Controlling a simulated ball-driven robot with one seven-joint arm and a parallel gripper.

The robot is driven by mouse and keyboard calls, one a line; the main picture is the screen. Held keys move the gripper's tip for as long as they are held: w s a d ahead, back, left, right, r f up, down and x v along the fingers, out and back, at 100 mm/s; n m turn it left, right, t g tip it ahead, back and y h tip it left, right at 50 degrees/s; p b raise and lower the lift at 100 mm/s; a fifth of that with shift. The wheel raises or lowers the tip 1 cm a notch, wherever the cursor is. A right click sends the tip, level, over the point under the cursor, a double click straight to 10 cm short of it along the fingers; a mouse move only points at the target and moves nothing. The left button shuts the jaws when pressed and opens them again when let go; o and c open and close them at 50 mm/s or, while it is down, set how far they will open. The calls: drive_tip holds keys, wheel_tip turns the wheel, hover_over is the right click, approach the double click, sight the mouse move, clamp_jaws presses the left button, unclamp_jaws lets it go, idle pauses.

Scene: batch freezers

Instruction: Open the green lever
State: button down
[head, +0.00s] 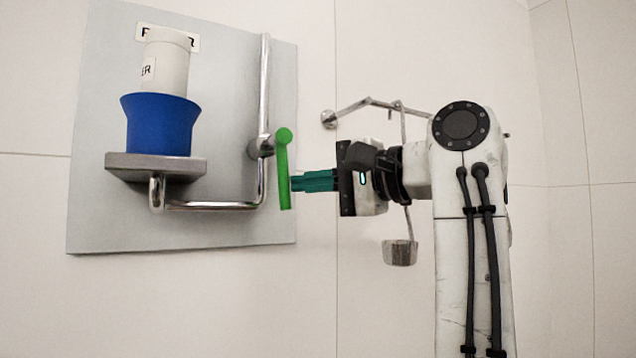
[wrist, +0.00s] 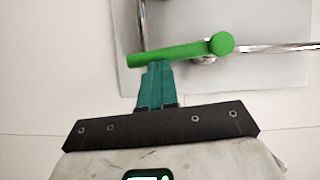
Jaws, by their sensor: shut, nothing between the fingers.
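The green lever (head: 283,170) is on a chrome pipe beside the right edge of a grey wall panel. In the head view it hangs nearly straight down, its round knob end at the top. My gripper (head: 296,184) comes from the right, its teal fingers closed together, with the tips at the lever's lower part. In the wrist view the lever (wrist: 180,52) lies across just beyond the fingertips (wrist: 156,66), near its free end. The fingers hold nothing. I cannot tell whether the tips touch the lever.
The chrome pipe (head: 215,206) runs under a grey shelf (head: 156,165) bearing a blue cup (head: 162,125) with a white cylinder (head: 166,62). A wall bracket (head: 328,119) and a hanging grey block (head: 400,252) are near my arm. The wall below the panel is clear.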

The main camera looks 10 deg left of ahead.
drive_tip(key=shift+s+a+f, duration=0.15)
drive_tip(key=shift+a+f, duration=0.05)
drive_tip(key=shift+a, duration=0.1)
idle(0.4)
